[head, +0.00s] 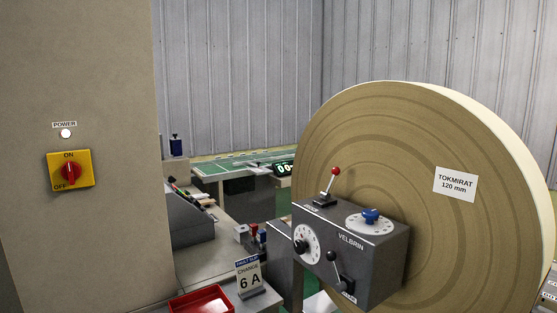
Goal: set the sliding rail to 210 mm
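No sliding rail with a readable millimetre scale can be made out in the head view. A grey control box (352,245) marked VELBRIN stands in front of a large paper roll (400,180) labelled TOKMIRAT 120 mm. The box has a red-knobbed lever (331,182), a dial with a blue knob on top (370,221), a white front dial (306,244) and a black-knobbed crank (336,268). Neither of my grippers is in view.
A beige cabinet (90,200) at left carries a red rotary power switch (70,171) on yellow. A green-topped table (240,165) stands behind.

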